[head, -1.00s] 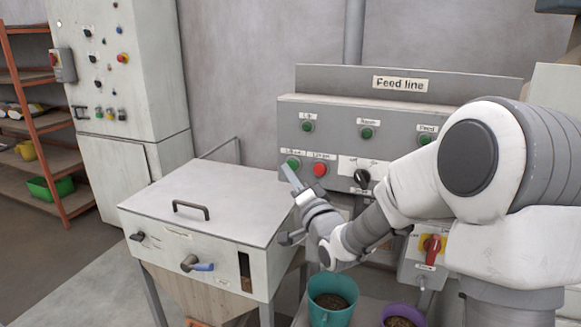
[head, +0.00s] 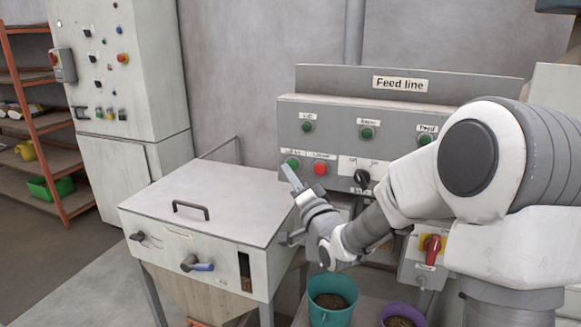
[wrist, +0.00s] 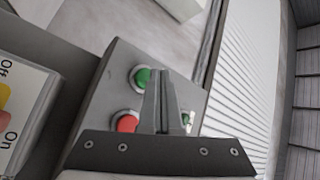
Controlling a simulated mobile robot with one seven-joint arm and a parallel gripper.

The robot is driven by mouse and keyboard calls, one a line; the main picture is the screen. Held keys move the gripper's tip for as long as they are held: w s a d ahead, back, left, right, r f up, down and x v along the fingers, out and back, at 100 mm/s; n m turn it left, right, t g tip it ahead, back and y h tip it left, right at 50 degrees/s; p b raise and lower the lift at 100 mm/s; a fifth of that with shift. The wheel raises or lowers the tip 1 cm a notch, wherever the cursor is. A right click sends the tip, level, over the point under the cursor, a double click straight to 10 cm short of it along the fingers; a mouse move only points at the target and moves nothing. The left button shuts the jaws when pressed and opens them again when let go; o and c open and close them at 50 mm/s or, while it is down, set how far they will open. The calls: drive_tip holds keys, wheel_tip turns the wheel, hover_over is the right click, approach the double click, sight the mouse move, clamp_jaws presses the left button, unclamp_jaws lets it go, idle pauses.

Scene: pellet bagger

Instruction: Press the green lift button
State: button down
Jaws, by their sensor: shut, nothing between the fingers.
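The green button (head: 292,163) sits at the lower left of the grey Feed line panel (head: 405,113), left of a red button (head: 320,169). Its label is too small to read surely. In the wrist view the green button (wrist: 142,78) shows beside the fingers, with the red button (wrist: 126,122) below it. My gripper (head: 286,170) is shut and empty, its tips at the green button's lower edge in the head view. The fingers (wrist: 168,76) overlap the button's right side in the wrist view. I cannot tell whether they touch it.
Green lamps (head: 307,127) line the panel's upper row. A black selector (head: 361,177) is right of the red button. A white lidded hopper (head: 205,205) stands left of my gripper. A teal bucket (head: 330,311) and a purple bucket (head: 400,310) stand below.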

drive_tip(key=shift+w, duration=0.1)
drive_tip(key=shift+w+d+b, duration=0.15)
drive_tip(key=shift+w+b, duration=0.15)
drive_tip(key=shift+w, duration=0.05)
drive_tip(key=shift+w+d, duration=0.1)
drive_tip(key=shift+w, duration=0.15)
idle(0.8)
drive_tip(key=shift+s+a+b, duration=0.25)
drive_tip(key=shift+s+b, duration=0.2)
drive_tip(key=shift+s, duration=0.25)
drive_tip(key=s+a+b, duration=0.2)
drive_tip(key=s, duration=0.3)
drive_tip(key=shift+s, duration=0.35)
